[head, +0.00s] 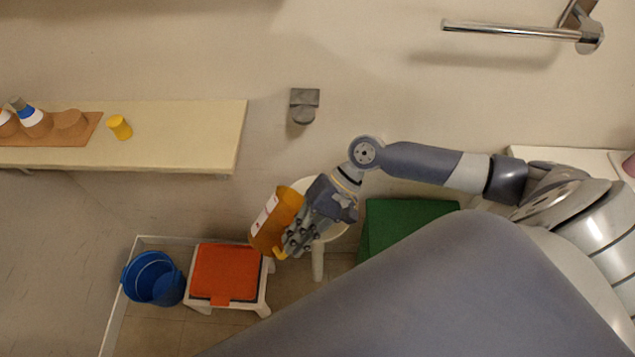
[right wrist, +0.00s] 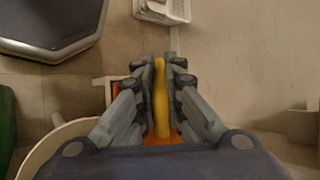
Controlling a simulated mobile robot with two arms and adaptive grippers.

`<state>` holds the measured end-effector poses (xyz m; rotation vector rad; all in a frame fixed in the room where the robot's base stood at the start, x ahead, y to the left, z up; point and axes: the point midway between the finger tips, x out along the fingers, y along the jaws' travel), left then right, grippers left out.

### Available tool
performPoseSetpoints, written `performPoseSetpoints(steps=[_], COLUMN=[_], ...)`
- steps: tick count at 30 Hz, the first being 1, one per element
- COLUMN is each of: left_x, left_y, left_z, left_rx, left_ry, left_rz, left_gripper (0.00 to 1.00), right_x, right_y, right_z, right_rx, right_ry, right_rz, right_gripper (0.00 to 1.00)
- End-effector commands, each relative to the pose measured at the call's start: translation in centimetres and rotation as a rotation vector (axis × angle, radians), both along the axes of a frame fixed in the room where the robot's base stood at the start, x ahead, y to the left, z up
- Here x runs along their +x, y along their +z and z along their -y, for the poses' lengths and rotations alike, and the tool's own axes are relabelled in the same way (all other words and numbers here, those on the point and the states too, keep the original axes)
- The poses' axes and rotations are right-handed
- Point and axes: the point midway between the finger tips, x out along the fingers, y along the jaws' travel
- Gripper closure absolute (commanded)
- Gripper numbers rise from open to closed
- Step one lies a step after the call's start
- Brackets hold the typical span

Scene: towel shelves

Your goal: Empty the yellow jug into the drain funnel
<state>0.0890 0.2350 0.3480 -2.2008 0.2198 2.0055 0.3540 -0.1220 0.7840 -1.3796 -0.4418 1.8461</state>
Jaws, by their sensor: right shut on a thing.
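The yellow jug (head: 272,222), orange-yellow with a white label, is in my right gripper (head: 291,244) and looks tilted in the head view. In the right wrist view, the fingers of my right gripper (right wrist: 161,92) are shut on its yellow handle (right wrist: 160,100). The jug's opening and contents cannot be made out. A white round basin on a post, which looks like the drain funnel (head: 331,234), stands just right of the jug, partly behind my gripper. Its pale rim (right wrist: 52,142) shows at lower left in the wrist view. My left gripper is out of view.
An orange-topped white step stool (head: 228,272) and a blue bucket (head: 153,278) stand on the floor at left. A green box (head: 400,220) is right of the funnel. A shelf (head: 190,135) holds several small items, including a yellow cup (head: 119,127).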

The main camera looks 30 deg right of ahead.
Motion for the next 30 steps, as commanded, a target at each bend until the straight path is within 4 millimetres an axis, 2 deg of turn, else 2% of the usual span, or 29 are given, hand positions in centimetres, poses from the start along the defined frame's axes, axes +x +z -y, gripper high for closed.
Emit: performPoseSetpoints(steps=[30], left_x=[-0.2], left_y=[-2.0], left_z=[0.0], left_rx=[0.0], left_ry=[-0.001], left_rz=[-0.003], left_gripper=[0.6], right_x=[0.2], right_y=[-0.1], right_z=[0.7], right_rx=[0.138], right_ry=[0.0], right_rz=[-0.024], right_gripper=[1.0])
